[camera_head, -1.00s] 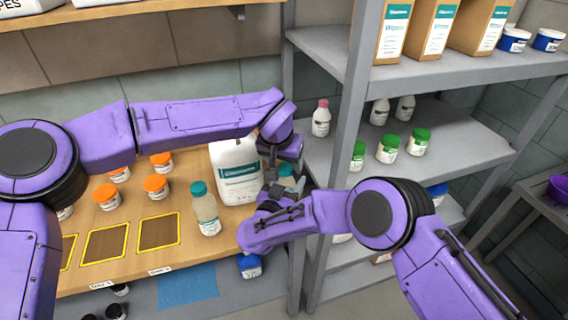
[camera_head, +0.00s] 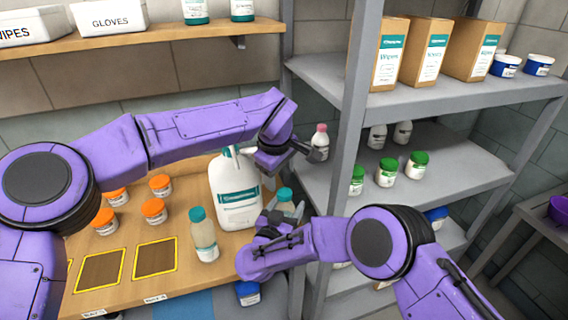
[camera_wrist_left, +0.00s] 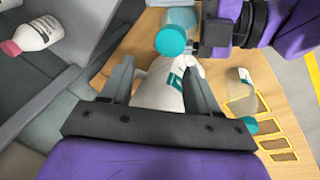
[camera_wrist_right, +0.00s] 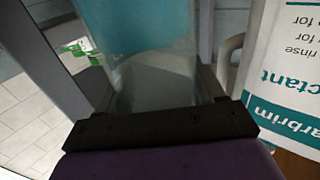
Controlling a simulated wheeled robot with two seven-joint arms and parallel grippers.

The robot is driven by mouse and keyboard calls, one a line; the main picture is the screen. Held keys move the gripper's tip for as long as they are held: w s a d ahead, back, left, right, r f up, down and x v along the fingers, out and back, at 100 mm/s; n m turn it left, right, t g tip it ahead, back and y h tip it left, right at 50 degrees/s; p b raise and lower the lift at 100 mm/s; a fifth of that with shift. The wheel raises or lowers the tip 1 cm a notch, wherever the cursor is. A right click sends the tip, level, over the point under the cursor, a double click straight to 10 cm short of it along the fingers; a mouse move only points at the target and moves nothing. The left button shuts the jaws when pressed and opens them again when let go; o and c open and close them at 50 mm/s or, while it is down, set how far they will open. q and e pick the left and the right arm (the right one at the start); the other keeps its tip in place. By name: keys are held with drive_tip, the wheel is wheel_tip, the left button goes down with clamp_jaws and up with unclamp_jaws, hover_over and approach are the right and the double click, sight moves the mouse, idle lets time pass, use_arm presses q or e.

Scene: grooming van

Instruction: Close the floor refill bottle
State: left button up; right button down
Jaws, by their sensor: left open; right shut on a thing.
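A clear bottle (camera_head: 290,208) with a teal cap (camera_head: 285,194) stands right of the large white jug. Its teal cap is on its top in the left wrist view (camera_wrist_left: 170,40); I cannot tell how tight it sits. My right gripper (camera_head: 268,222) is shut on this bottle's body, which fills the right wrist view (camera_wrist_right: 155,75). My left gripper (camera_head: 296,148) is open and empty, above the capped bottle and apart from it. The task name's label is not readable on the bottle.
The white jug (camera_head: 237,200) stands close left of the held bottle. Another teal-capped bottle (camera_head: 204,240) and several orange-lidded jars (camera_head: 154,210) share the wooden table. A grey shelf post (camera_head: 335,170) rises close on the right. A pink-capped bottle (camera_head: 319,146) is near my left gripper.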

use_arm(q)
drive_tip(key=n, duration=0.7)
drive_tip(key=shift+w+a+g, duration=0.2)
drive_tip(key=shift+g, duration=0.1)
drive_tip(key=n, duration=0.7)
drive_tip(key=shift+w+a+r+y, duration=0.1)
drive_tip(key=shift+y, duration=0.3)
drive_tip(key=n, duration=0.4)
drive_tip(key=n+g, duration=0.1)
drive_tip(key=n, duration=0.8)
drive_tip(key=shift+r+n, duration=0.4)
drive_tip(key=n, duration=0.7)
drive_tip(key=shift+d+r+g, duration=0.25)
drive_tip(key=shift+g, duration=0.15)
drive_tip(key=n, duration=0.6)
drive_tip(key=shift+s+d+r+n, duration=0.2)
drive_tip(key=shift+d+r+n, duration=0.05)
drive_tip(key=shift+r+n, duration=0.15)
drive_tip(key=n, duration=0.5)
drive_tip(key=shift+s+d+r+n+g, duration=0.15)
drive_tip(key=shift+d+r+n+g, duration=0.1)
drive_tip(key=shift+n+g, duration=0.15)
drive_tip(key=n, duration=0.4)
drive_tip(key=shift+s+d+r+n, duration=0.1)
drive_tip(key=shift+d+r+n, duration=0.1)
drive_tip(key=shift+r+n, duration=0.1)
